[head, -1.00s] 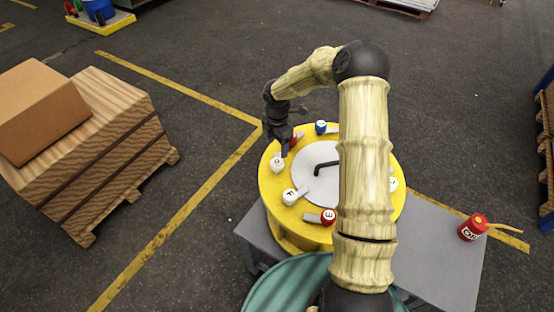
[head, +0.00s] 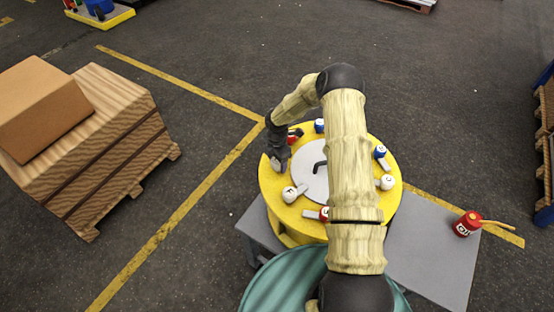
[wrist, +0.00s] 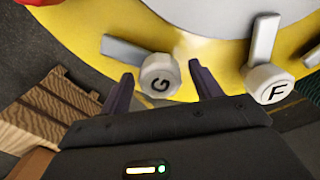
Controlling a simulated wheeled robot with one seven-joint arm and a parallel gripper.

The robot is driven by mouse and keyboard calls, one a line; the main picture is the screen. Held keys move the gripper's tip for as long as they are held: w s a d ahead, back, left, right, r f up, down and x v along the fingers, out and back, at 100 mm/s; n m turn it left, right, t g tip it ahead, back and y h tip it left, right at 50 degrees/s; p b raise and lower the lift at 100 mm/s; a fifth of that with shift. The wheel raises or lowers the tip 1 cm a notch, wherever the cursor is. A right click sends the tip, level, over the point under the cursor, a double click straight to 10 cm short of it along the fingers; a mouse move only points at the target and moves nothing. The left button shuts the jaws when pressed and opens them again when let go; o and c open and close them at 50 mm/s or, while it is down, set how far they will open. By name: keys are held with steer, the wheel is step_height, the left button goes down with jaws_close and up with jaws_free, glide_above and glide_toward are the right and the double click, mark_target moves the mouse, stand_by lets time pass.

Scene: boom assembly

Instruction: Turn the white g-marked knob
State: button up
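The white G-marked knob (wrist: 160,75) sits on the yellow ring of a round panel (head: 275,203), with a grey lever arm beside it in the wrist view. My gripper (wrist: 158,82) is open, with one dark finger on each side of the G knob. A gap shows between each finger and the knob. In the head view my gripper (head: 277,162) is over the left edge of the panel and largely hides the G knob. The white F-marked knob (wrist: 269,84) is to the right in the wrist view and also shows in the head view (head: 290,194).
A red knob (head: 324,213), blue knobs (head: 380,152) (head: 319,125) and a white knob (head: 386,182) stand around the ring. A bent black handle (head: 319,167) is at its centre.

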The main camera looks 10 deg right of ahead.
steer(key=c, duration=0.9)
steer(key=shift+m+b, duration=0.3)
steer(key=shift+b, duration=0.15)
steer(key=m+b, duration=0.3)
steer(key=shift+f, duration=0.2)
steer(key=m+b, duration=0.3)
steer(key=m, duration=0.1)
steer(key=shift+m+b, duration=0.3)
steer(key=shift+m, duration=0.1)
steer(key=m+b, duration=0.2)
steer(key=m, duration=0.2)
steer(key=shift+r+m+b, duration=0.1)
steer(key=shift+m+b, duration=0.2)
steer(key=shift+b, duration=0.05)
steer(key=m+b, duration=0.2)
steer(key=m, duration=0.2)
steer(key=shift+r+m, duration=0.1)
steer(key=shift+m, duration=0.3)
